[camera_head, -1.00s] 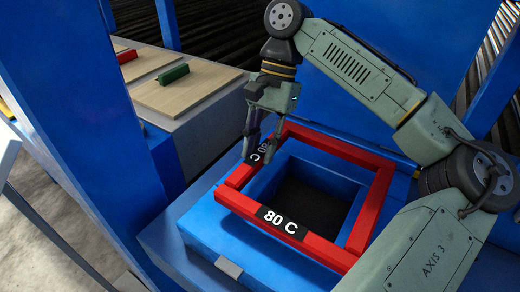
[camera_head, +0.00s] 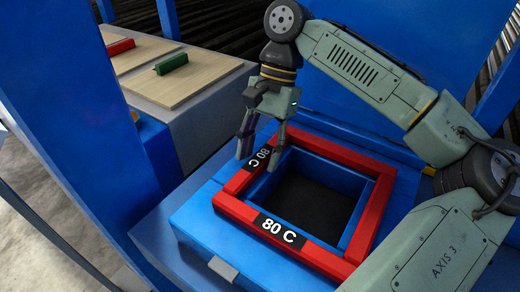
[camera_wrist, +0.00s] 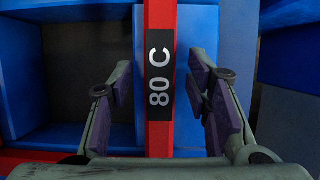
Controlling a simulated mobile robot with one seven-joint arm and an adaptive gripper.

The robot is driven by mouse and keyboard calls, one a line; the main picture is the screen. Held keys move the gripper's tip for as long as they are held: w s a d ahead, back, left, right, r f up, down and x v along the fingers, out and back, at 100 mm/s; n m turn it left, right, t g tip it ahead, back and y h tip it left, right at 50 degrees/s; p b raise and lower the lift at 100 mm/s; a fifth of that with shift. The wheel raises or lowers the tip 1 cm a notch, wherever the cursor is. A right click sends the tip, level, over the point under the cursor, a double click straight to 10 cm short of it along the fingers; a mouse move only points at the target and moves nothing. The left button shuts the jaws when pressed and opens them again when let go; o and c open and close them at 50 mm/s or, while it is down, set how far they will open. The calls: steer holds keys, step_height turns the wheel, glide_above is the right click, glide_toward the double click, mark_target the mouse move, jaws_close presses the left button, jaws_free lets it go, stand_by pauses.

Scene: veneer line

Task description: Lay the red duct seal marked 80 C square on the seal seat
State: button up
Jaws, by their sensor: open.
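The red duct seal (camera_head: 372,215) is a square frame with black "80 C" labels on its front and left bars. It lies flat on the blue seal seat (camera_head: 195,215), around the dark opening, with its sides looking roughly parallel to the opening's. My gripper (camera_head: 259,158) is at the left bar, fingers pointing down. In the wrist view the seal's labelled bar (camera_wrist: 160,25) runs between the open fingers of my gripper (camera_wrist: 160,92), with a gap on each side. The far ends of the seal are out of the wrist view.
Light wooden boards (camera_head: 190,80) with a green cylinder (camera_head: 171,64) and a red one (camera_head: 121,47) lie on a bench at the upper left. A blue post (camera_head: 70,90) stands between the bench and the left edge. Rollers run behind.

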steer(key=shift+r, duration=0.1)
steer(key=v, duration=0.7)
steer(key=shift+r, duration=0.25)
